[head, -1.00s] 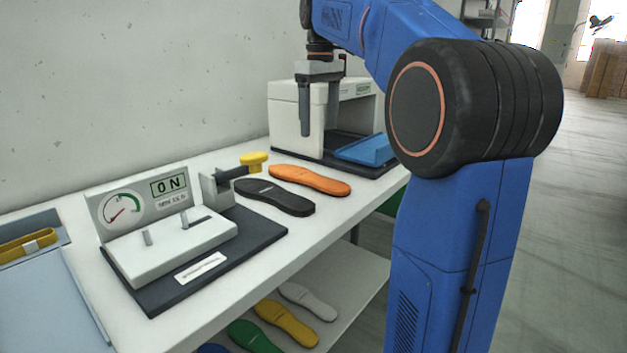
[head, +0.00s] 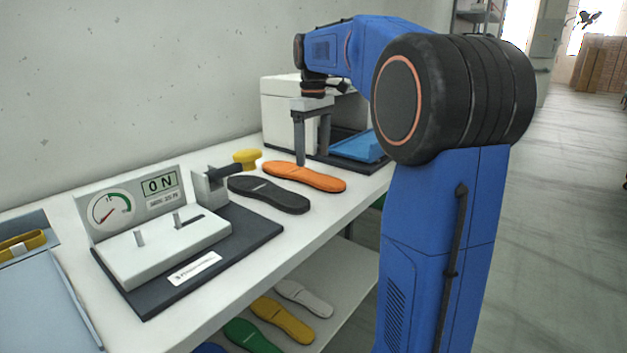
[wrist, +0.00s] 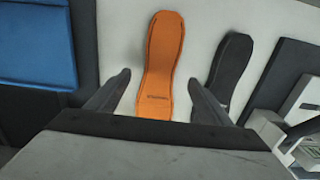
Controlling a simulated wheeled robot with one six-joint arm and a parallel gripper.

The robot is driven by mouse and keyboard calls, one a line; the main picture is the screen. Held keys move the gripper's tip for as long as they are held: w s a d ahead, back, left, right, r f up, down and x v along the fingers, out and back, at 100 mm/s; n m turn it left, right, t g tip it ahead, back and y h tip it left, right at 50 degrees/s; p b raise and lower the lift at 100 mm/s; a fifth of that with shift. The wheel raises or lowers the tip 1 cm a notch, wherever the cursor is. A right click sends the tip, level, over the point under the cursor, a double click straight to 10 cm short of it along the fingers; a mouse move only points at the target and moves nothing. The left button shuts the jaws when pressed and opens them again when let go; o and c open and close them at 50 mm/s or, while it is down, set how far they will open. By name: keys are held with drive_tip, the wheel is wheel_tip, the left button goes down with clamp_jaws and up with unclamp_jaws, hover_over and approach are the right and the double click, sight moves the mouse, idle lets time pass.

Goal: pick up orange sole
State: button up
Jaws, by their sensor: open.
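The orange sole (head: 304,177) lies flat on the white table, behind the black sole and in front of the white machine. In the wrist view the orange sole (wrist: 161,62) runs lengthwise between the two fingers, its near end closest to me. My gripper (head: 312,160) is above the orange sole in the head view, pointing down. In the wrist view my gripper (wrist: 158,92) is open, with one finger on each side of the sole and nothing held. Whether the fingertips are at the sole's height is hard to tell.
A black sole (head: 268,194) lies close beside the orange one. The white machine (head: 290,112) with a blue tray (head: 360,147) is at the back. More soles lie on the lower shelf (head: 345,262).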

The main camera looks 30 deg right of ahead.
sight(314, 176)
drive_tip(key=shift+s+f, duration=0.1)
drive_tip(key=shift+f, duration=2.95)
drive_tip(key=shift+c, duration=0.7)
drive_tip(key=c, duration=1.2)
